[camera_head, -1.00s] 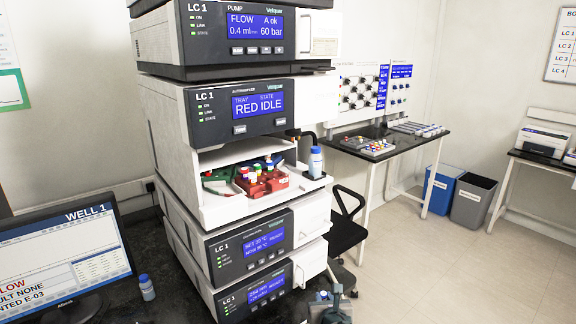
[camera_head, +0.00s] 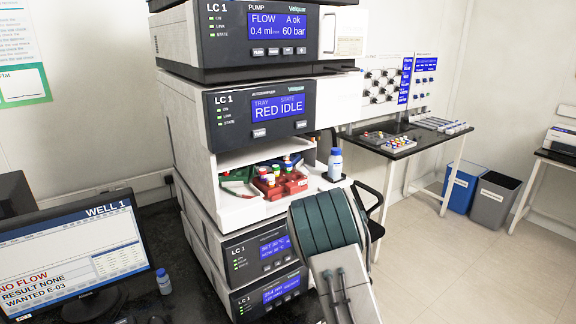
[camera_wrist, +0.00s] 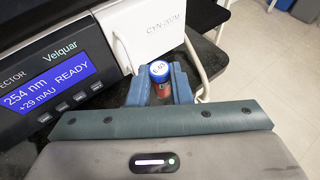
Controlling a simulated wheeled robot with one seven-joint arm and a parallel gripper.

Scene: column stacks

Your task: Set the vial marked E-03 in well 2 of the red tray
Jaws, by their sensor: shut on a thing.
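My gripper (camera_wrist: 160,88) is shut on a vial (camera_wrist: 160,76) with a blue cap and a reddish body in the wrist view. A small mark shows on the cap top, but I cannot read it surely. The red tray (camera_head: 279,190) sits in the open bay of the autosampler in the head view. Several capped vials stand in it, with white, red and blue showing. Its well numbers are too small to read. In the head view my arm stands at lower right, in front of the stack, and the fingertips do not show.
A green tray (camera_head: 238,175) lies left of the red tray. A blue-capped bottle (camera_head: 335,165) stands at the bay's right edge. The monitor (camera_head: 75,262) reads WELL 1 and WANTED E-03. A side table (camera_head: 408,150) holds more vials. The detector panel (camera_wrist: 62,80) is close left of my gripper.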

